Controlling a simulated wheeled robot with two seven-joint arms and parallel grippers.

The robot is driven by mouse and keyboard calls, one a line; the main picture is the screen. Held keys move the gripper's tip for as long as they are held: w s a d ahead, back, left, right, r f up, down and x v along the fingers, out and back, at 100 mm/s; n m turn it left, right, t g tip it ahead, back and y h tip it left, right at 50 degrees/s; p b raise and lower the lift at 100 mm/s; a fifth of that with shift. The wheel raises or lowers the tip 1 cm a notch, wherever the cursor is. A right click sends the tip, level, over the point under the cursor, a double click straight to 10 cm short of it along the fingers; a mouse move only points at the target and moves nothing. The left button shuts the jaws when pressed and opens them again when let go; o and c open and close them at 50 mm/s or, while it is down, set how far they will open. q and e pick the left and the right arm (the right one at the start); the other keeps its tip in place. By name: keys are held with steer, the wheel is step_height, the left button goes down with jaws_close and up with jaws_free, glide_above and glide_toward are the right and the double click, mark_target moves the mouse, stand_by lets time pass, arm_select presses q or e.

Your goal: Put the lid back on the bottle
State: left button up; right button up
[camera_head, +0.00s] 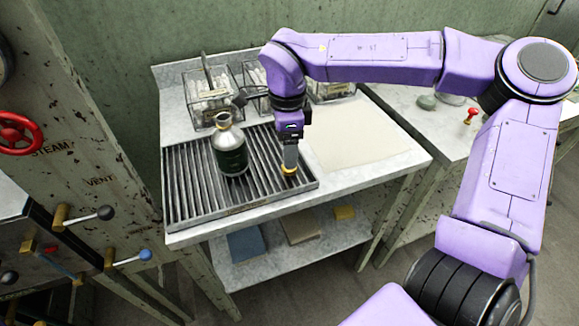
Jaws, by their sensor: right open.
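The bottle (230,152) stands upright on the slatted metal rack; it is dark with a pale shoulder and neck, and its mouth looks uncovered. My right gripper (290,162) points down over the rack, to the right of the bottle and apart from it. It is open. A small yellow-gold round piece (288,170), which looks like the lid, is at the fingertips, low over or on the rack. I cannot tell whether the fingers touch it. My left gripper is not in view.
The slatted rack (190,205) lies on a pale bench. Wire baskets (209,90) of pale items stand behind, with a cream mat (360,140) to the right. A red knob (470,115) is on the far-right counter. Levers and a red wheel (18,132) are at left.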

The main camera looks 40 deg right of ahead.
step_height(320, 180, down, 5)
steer(key=shift+w+d+f, duration=0.1)
stand_by(0.4)
steer(key=c, duration=1.1)
